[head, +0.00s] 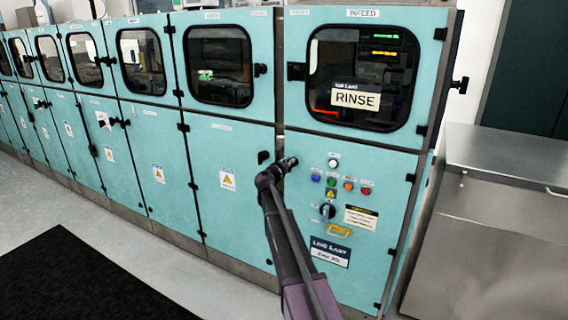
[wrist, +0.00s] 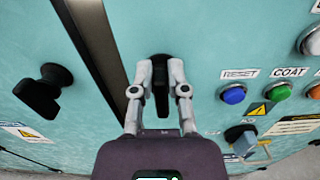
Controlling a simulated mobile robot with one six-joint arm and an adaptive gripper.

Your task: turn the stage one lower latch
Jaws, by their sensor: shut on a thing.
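My gripper (wrist: 160,82) has its two fingers on either side of a black latch (wrist: 160,66) in the wrist view, shut on it. This latch sits on the teal panel just right of the dark vertical seam, and its handle points down between the fingers. In the head view my gripper (head: 280,166) is at the left edge of the infeed unit's lower panel and hides most of that latch. A second black latch (wrist: 42,92) is left of the seam, free, tilted down and left; it also shows in the head view (head: 263,157). I cannot read which latch is stage one.
Right of my gripper are coloured buttons (head: 331,181), a rotary switch (head: 327,211) and warning labels. The RINSE window (head: 361,75) is above. A metal bench (head: 495,210) stands at right. A black mat (head: 75,285) lies on the open floor at left.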

